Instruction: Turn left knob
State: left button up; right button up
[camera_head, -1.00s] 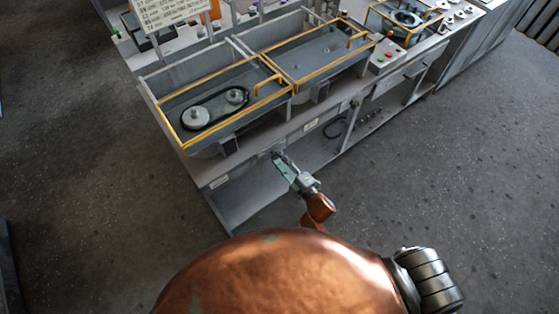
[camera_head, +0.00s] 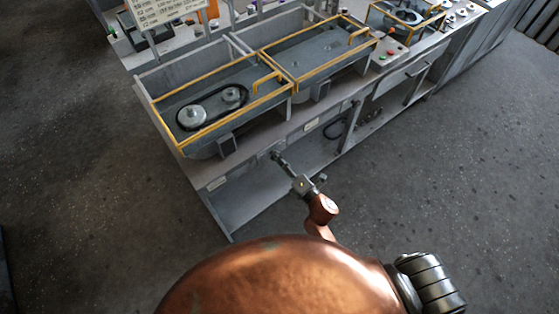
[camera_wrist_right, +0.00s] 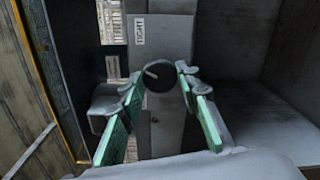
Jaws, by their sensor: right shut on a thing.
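A dark round knob (camera_wrist_right: 161,76) with a pale pointer line sits on a grey upright panel in the right wrist view. My right gripper (camera_wrist_right: 159,80) has its teal-padded fingers on either side of the knob and is shut on it. In the head view my right gripper (camera_head: 277,157) reaches the front face of the bench below the left tray. There the knob is mostly hidden by the fingers. My left gripper is not in view.
The left tray (camera_head: 247,118) has a yellow rim and holds two pulleys with a belt (camera_head: 212,106). A second yellow-rimmed tray (camera_head: 320,50) stands beside it. A white label (camera_wrist_right: 139,31) is above the knob. Open shelf space lies below the bench front.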

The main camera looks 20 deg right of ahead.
dwell(0.4)
jog(key=o, duration=1.2)
jog(key=shift+c, duration=0.2)
jog(key=v, duration=1.2)
